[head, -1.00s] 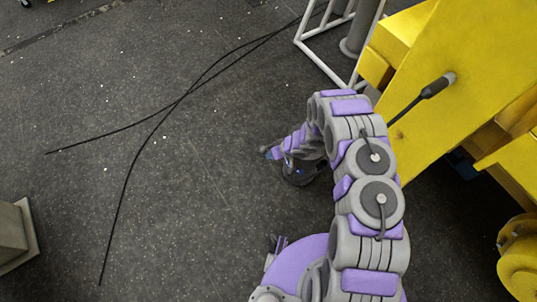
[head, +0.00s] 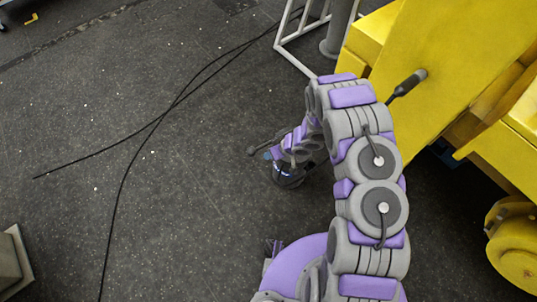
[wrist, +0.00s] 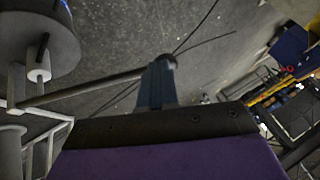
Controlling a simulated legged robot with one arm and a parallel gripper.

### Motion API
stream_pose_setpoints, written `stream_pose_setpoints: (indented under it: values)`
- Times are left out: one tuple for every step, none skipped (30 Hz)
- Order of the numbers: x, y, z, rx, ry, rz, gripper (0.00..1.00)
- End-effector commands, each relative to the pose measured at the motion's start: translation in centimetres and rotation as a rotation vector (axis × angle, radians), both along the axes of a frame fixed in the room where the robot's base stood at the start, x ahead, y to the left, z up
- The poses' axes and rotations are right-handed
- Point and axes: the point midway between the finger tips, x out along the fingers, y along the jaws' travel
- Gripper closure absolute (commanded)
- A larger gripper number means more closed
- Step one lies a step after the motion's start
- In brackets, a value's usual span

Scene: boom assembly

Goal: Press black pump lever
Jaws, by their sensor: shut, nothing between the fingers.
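The black pump lever (head: 408,83) sticks out from the side of the yellow machine (head: 440,60), at the upper right of the head view. Its lower end is hidden behind my arm. My gripper (head: 262,150) is low over the floor, left of my arm and clearly apart from the lever grip in the picture.
A white tube frame (head: 300,35) stands beside the machine, and also shows in the wrist view (wrist: 45,125) with a grey cylinder (wrist: 45,40). Thin black cables (head: 165,115) cross the open floor. A grey block (head: 12,265) stands at lower left.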

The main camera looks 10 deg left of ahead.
Motion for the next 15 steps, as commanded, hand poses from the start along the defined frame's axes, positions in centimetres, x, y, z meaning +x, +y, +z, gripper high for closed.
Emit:
stream_pose_setpoints:
  values:
    - [-0.01, 0.06, -0.02, -0.001, 0.001, 0.000, 1.00]
    - [-0.01, 0.09, -0.02, -0.001, 0.001, 0.000, 1.00]
    - [-0.02, 0.12, -0.04, -0.001, 0.000, 0.000, 1.00]
    - [-0.02, 0.16, -0.05, -0.002, 0.001, 0.000, 1.00]
    - [-0.03, 0.17, -0.06, -0.002, 0.001, 0.000, 1.00]
    - [-0.02, 0.18, -0.06, -0.002, 0.001, 0.000, 1.00]
    - [-0.02, 0.18, -0.06, -0.002, 0.001, 0.000, 1.00]
    - [-0.02, 0.18, -0.06, -0.002, 0.001, 0.000, 1.00]
    - [-0.02, 0.18, -0.06, -0.002, 0.001, 0.000, 1.00]
    - [-0.02, 0.18, -0.06, -0.002, 0.001, 0.000, 1.00]
    - [-0.02, 0.17, -0.05, -0.002, 0.001, 0.000, 1.00]
    - [0.04, 0.17, 0.02, -0.001, 0.001, 0.000, 1.00]
    - [0.13, 0.15, 0.16, 0.001, 0.001, 0.000, 1.00]
    - [0.29, 0.11, 0.38, 0.005, 0.002, -0.002, 1.00]
    - [0.54, 0.03, 0.81, 0.011, 0.004, 0.000, 1.00]
